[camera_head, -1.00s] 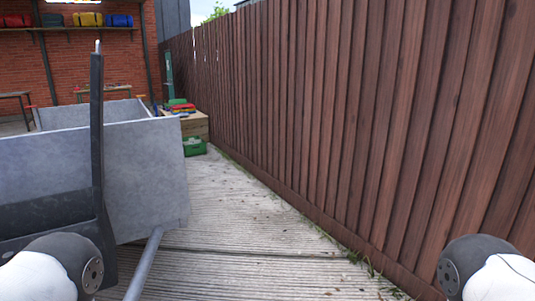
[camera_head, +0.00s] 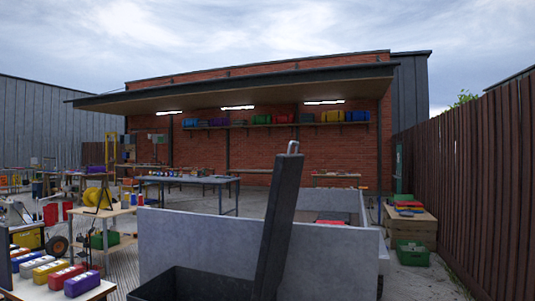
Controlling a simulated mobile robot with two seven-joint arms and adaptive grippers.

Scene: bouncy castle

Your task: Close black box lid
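A black box (camera_head: 190,286) shows at the bottom of the head view, cut off by the lower edge. Its open top shows a dark inside. A tall dark panel (camera_head: 282,225), which looks like the box's lid seen nearly edge-on, stands up at the box's right side, leaning slightly right. A small metal piece (camera_head: 293,147) sits at its top end. The lid stands open. Neither of my grippers is in view.
A grey open-topped container (camera_head: 335,262) stands right behind the box. A table with coloured cases (camera_head: 60,280) is at lower left. A wooden crate (camera_head: 410,226) and green bin (camera_head: 413,253) stand by the brown fence (camera_head: 470,180). Paving between container and fence is clear.

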